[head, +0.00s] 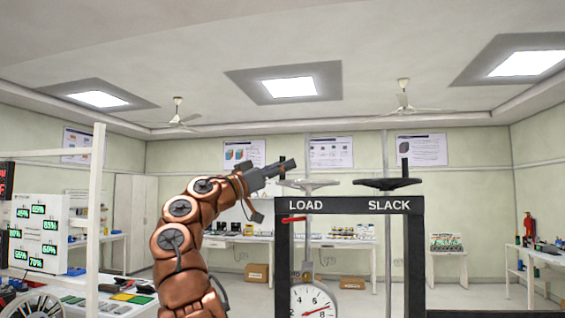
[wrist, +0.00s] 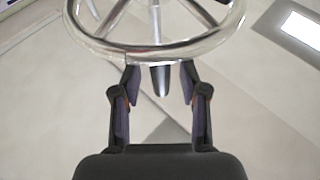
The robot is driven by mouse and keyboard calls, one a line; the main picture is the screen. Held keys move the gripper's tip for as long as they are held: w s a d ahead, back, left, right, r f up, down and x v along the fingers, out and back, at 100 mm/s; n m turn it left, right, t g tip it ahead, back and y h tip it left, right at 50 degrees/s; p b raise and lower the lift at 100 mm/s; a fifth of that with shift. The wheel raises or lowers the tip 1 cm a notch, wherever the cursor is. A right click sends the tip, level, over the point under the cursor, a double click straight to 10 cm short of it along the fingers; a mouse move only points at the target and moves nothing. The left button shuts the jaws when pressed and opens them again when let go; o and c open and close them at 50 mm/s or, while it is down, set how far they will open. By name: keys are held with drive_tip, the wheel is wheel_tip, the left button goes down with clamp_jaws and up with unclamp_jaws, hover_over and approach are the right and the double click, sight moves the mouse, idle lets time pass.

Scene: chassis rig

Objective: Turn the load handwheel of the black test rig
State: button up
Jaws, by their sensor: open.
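The load handwheel (head: 314,183) is a silver spoked wheel on a post above the word LOAD on the black test rig (head: 346,205). In the wrist view its chrome rim (wrist: 120,53) and spokes fill the top. My gripper (head: 291,165) is open, just above and left of the wheel in the head view. It also shows in the wrist view (wrist: 159,78), with both fingers apart and nothing gripped.
A black slack handwheel (head: 388,184) with an upright handle stands to the right on the rig. A dial gauge (head: 314,302) hangs inside the frame. A pale upright post (head: 97,210) and a cluttered bench (head: 110,300) are at the left.

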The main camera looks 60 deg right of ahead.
drive_tip(key=shift+s+d+r, duration=0.1)
drive_tip(key=shift+d, duration=0.15)
drive_tip(key=shift+c, duration=0.2)
clamp_jaws()
idle(0.4)
